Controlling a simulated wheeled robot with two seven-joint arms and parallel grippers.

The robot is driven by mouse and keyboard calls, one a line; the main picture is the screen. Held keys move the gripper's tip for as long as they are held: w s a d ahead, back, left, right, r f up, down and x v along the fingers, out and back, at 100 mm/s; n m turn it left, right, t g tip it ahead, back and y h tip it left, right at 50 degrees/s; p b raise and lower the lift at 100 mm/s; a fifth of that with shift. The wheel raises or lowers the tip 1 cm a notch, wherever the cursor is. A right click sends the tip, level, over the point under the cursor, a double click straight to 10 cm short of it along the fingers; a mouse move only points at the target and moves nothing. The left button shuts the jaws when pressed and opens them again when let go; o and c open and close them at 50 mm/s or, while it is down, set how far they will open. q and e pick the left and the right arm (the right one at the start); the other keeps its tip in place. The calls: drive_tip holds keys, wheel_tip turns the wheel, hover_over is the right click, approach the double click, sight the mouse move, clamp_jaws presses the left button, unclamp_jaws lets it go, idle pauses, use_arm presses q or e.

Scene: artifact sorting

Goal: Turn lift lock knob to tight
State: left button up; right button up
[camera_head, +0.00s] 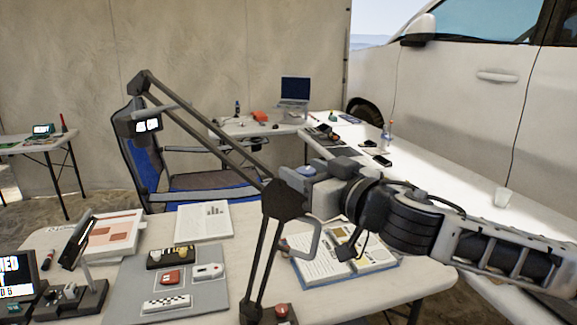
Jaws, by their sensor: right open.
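My right arm comes in from the right. My right gripper (300,180) points left, open, at the dark middle joint (284,198) of a jointed boom stand; whether it touches the joint I cannot tell. The boom (200,133) rises to the upper left and carries a small lit head (146,126). Its lower struts (262,262) run down to the table's front. I cannot make out a lift lock knob or its setting for certain; the gripper hides part of the area around the joint. My left gripper is not in view.
The white table (330,296) bears an open book (372,262), a grey mat (205,312) with small artifacts, papers (204,222) and a dark device (78,300) at left. A red button (281,310) is at the front. A blue chair (146,178) stands behind; a white car (480,110) is at right.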

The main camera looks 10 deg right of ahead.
drive_tip(key=shift+w+a, duration=0.1)
drive_tip(key=shift+w, duration=0.1)
drive_tip(key=c, duration=1)
drive_tip(key=shift+o, duration=0.2)
